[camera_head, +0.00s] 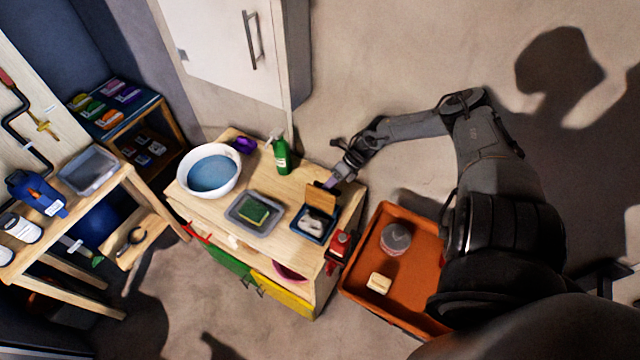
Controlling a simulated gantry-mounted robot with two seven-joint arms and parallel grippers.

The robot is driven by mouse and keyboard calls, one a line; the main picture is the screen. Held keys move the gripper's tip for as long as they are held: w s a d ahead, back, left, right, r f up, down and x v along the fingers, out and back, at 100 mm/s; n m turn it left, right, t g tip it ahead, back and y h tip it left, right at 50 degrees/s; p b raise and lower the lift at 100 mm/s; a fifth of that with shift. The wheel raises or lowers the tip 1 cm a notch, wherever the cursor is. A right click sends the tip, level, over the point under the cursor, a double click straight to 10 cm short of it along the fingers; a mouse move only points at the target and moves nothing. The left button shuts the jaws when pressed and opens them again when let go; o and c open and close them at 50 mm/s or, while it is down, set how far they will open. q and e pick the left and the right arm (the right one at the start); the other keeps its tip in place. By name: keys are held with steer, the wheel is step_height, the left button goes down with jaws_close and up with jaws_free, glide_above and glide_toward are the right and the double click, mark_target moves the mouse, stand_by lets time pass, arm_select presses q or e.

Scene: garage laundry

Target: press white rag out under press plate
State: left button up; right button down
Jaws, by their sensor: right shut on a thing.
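The white rag (312,224) lies crumpled in a small dark blue tray (300,233) at the right part of the wooden bench. A brown wooden press plate (321,197) stands tilted up at the far side of this tray, and the rag is uncovered. My right gripper (333,182) reaches in from the right and is shut at the plate's upper edge, on what looks like its purplish handle. The fingertips are small, so the exact grip is hard to see. My left gripper is not in view.
On the bench (190,203) stand a white basin of water (211,171), a green spray bottle (281,155) and a grey tray (238,209) with a sponge. A red bottle (341,243) is near the blue tray. An orange bin (372,297) stands right of the bench.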

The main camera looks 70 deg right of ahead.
steer(key=shift+s+d+f, duration=0.1)
steer(key=shift+s+f, duration=0.1)
steer(key=c, duration=1)
jaws_free()
steer(key=shift+w+r, duration=0.1)
